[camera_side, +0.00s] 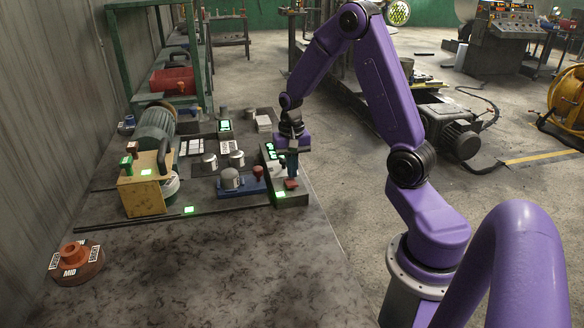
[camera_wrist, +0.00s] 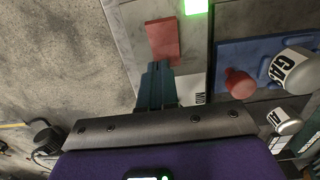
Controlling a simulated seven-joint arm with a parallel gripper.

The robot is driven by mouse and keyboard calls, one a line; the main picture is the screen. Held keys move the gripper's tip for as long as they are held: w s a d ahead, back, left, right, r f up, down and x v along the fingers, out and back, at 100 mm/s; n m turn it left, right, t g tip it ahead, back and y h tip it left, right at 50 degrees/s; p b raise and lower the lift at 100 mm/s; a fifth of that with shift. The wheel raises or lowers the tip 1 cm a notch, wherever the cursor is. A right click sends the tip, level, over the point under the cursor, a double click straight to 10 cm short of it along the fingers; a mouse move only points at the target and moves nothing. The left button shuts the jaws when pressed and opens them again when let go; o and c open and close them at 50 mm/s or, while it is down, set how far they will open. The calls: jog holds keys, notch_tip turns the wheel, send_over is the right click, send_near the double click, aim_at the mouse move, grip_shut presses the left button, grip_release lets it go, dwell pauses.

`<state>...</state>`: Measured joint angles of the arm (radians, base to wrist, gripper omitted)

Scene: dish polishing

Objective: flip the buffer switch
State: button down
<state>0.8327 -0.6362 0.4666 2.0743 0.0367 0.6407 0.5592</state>
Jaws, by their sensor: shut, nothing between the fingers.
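A red switch-like block (camera_wrist: 163,40) sits on a grey panel (camera_wrist: 140,50) in the wrist view. The same red block (camera_side: 291,184) is at the near end of the dark control box (camera_side: 294,200) in the side view. I cannot read a label naming it the buffer switch. My gripper (camera_wrist: 157,66) is shut and empty, with its teal fingertips just beside the lower edge of the red block. In the side view my gripper (camera_side: 292,174) points down right above the box. Whether the fingertips touch the block is unclear.
A lit green square (camera_wrist: 195,6) is beside the red block. A blue tray (camera_side: 242,187) with a canister and a red knob (camera_side: 258,171) stands to the left in the side view. A yellow-tan box (camera_side: 146,190) is farther left. The front tabletop is mostly clear.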

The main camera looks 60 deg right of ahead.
jog(key=shift+r, duration=0.75)
notch_tip(320, 180, up, 14)
jog(key=w+d, duration=0.1)
jog(key=shift+w+d, duration=0.4)
jog(key=shift+f, duration=0.1)
